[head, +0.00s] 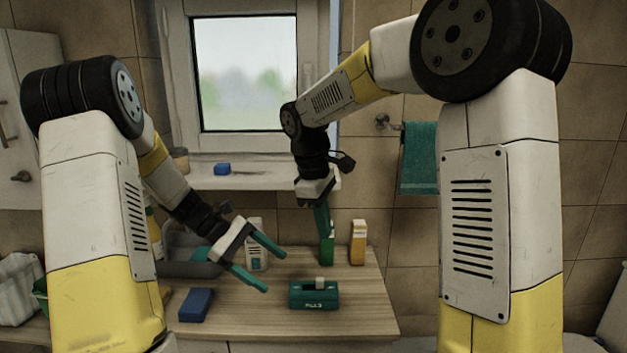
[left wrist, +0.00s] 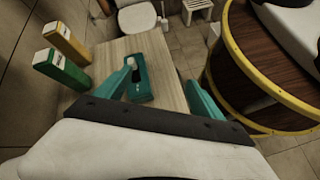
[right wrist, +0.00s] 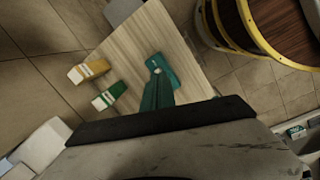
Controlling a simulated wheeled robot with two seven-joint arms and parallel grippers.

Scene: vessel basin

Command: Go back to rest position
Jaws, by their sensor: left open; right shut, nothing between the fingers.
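My left gripper (head: 274,271) is open and empty. It hangs above the wooden counter, left of the teal PILLS box (head: 313,300). In the left wrist view its two teal fingers are wide apart, and the PILLS box (left wrist: 140,88) shows between and beyond them. My right gripper (head: 325,232) is shut and empty. It points down in front of the green carton (head: 327,252) and covers part of it. In the right wrist view its teal fingers lie together, and the PILLS box (right wrist: 164,73) shows past their tips.
The wooden counter (head: 365,310) holds an orange-and-white carton (head: 358,245), a white bottle (head: 257,255) behind my left gripper and a blue block (head: 195,305). A smaller blue block (head: 222,169) lies on the windowsill. A teal towel (head: 420,160) hangs at right. The counter's front right is clear.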

